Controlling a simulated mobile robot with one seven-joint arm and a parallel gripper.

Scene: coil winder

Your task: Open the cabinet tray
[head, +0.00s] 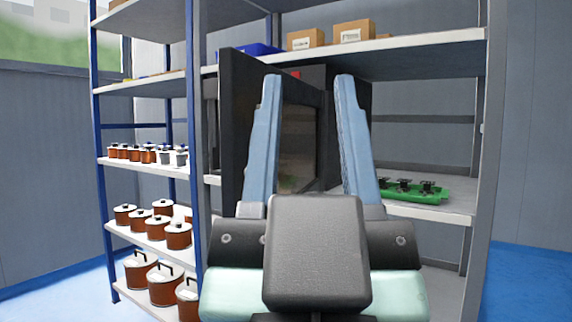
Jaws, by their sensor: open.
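A dark cabinet (364,97) stands on the middle shelf, straight ahead in the head view. Its black door or front panel (235,130) stands out toward me at the left. Between my fingers I see a dark framed surface with a brownish patch (298,140); I cannot tell whether this is the tray or the inside. My gripper (308,80) has two long blue fingers, wide apart with nothing between them. They point at the cabinet and overlap it in view, and I cannot tell whether they touch it. My gripper hides the cabinet's lower part.
A green tray (415,194) with several black parts lies on the shelf to the right. Copper-coloured pots and small coils (155,230) fill the left rack, behind a blue post (193,150). Cardboard boxes (354,31) and a blue bin (240,50) sit on the upper shelf.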

